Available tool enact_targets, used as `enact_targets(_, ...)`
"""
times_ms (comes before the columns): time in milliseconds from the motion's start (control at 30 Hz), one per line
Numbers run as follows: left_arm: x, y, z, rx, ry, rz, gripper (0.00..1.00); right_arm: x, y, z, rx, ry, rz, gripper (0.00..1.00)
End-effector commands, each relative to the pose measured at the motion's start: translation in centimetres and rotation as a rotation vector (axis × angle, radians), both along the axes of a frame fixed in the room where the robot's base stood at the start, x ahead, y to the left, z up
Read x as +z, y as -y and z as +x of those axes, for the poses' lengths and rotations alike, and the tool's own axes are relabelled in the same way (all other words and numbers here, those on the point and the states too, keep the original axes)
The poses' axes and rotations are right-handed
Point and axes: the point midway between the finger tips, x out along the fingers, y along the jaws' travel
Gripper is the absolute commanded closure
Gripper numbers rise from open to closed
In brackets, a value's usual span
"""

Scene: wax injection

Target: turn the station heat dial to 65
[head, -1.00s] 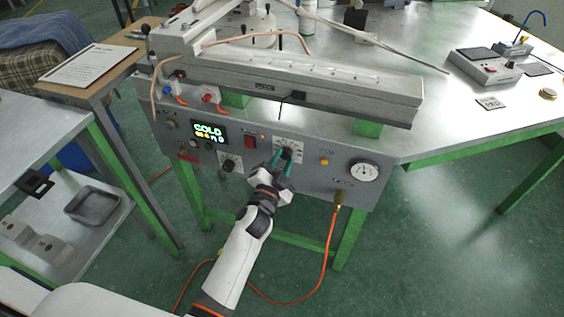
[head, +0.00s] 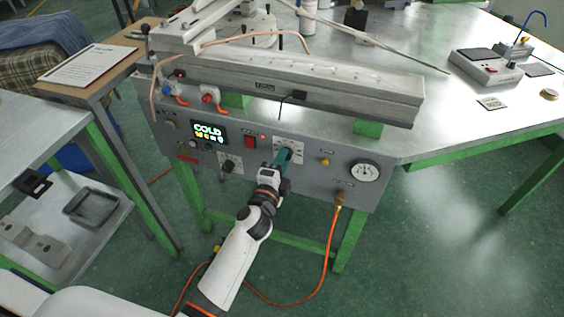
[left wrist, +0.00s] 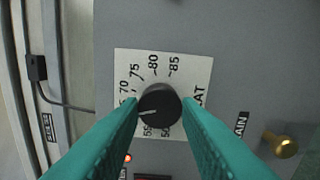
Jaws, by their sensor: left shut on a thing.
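The heat dial is a black round knob (left wrist: 160,103) on a white scale plate (left wrist: 190,65) marked from 50 to 85 in the left wrist view. Its white pointer line is at the knob's left side, aimed left and slightly down, between the 55 and 70 marks. The teal finger hides the numbers there, so I cannot read the exact setting. My left gripper (head: 285,156) has its teal fingers on either side of the knob, shut on it. In the head view the scale plate (head: 291,143) is partly covered by the fingers. My right gripper is not in view.
The grey station panel carries a display (head: 209,132) reading COLD, a red switch (head: 250,142), a smaller black knob (head: 230,165), a pressure gauge (head: 365,172) and a brass fitting (head: 339,197) with an orange hose. A long metal housing (head: 330,90) overhangs above.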

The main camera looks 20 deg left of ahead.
Motion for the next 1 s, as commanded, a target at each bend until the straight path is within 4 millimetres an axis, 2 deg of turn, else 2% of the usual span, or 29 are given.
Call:
enact_targets(567, -0.18, 0.05, -0.06, 0.0, -0.004, 0.028, 0.93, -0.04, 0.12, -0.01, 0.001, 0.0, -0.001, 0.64)
enact_targets(600, -0.18, 0.05, -0.06, 0.0, -0.004, 0.028, 0.63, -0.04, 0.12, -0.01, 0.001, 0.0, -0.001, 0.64)
enact_targets(700, -0.15, 0.04, -0.05, 0.0, -0.003, 0.028, 0.48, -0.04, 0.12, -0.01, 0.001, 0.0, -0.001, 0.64)
enact_targets(1000, -0.07, 0.02, -0.17, 0.0, -0.001, 0.027, 0.48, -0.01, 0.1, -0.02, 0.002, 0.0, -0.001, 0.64)
